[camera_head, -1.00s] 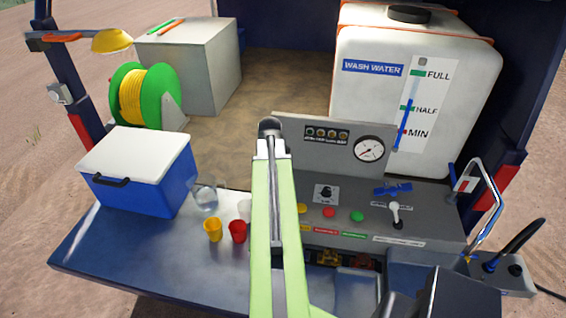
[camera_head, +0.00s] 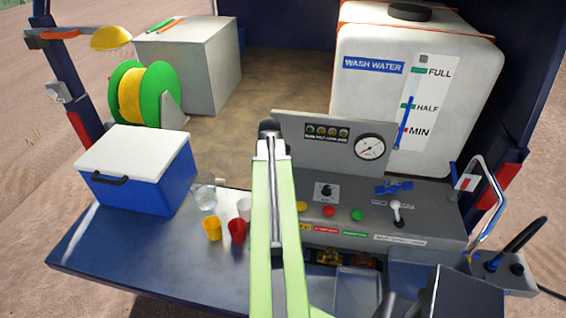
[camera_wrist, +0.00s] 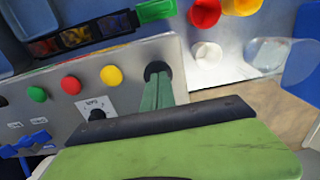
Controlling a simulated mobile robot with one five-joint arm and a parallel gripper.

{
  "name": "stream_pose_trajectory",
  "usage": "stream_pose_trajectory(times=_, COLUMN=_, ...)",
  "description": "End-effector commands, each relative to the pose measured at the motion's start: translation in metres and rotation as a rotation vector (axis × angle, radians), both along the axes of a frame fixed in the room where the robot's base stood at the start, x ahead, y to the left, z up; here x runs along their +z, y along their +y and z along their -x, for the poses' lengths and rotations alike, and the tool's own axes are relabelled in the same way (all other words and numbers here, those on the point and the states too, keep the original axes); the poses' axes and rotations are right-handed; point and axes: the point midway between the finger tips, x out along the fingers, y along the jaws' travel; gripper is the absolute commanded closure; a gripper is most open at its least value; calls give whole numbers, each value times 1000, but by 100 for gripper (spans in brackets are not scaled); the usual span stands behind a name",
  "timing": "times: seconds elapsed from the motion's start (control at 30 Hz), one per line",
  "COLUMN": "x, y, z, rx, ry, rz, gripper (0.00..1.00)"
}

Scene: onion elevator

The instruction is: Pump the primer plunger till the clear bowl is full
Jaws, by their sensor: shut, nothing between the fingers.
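The control panel (camera_head: 425,222) stands right of centre in the head view, with yellow, red and green buttons, a knob and a gauge. In the wrist view, my gripper (camera_wrist: 157,72) is shut and empty. Its narrow green fingers point at a dark round spot on the panel beside the yellow button; I cannot tell whether this is the primer plunger or whether they touch it. In the head view, my green arm covers the gripper and that part of the panel. I cannot identify the clear bowl for sure; amber and red parts (camera_wrist: 75,36) show in the panel's lower front recess.
A clear vessel (camera_head: 204,197), a yellow cup (camera_head: 212,229), a red cup (camera_head: 237,231) and a white cup (camera_head: 244,208) stand left of my arm. A blue cooler (camera_head: 140,185) is farther left. The wash water tank (camera_head: 370,95) stands behind the panel.

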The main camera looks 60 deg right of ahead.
Motion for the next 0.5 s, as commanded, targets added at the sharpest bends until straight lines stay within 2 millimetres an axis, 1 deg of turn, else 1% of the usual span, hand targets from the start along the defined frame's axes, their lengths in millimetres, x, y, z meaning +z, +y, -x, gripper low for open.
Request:
stream_pose_trajectory(times=0.03, x=-4, y=0, z=0, rx=0, ry=0, rz=0, gripper=100)
stream_pose_trajectory(times=0.5, x=-23, y=0, z=0, rx=0, ry=0, rz=0, gripper=100)
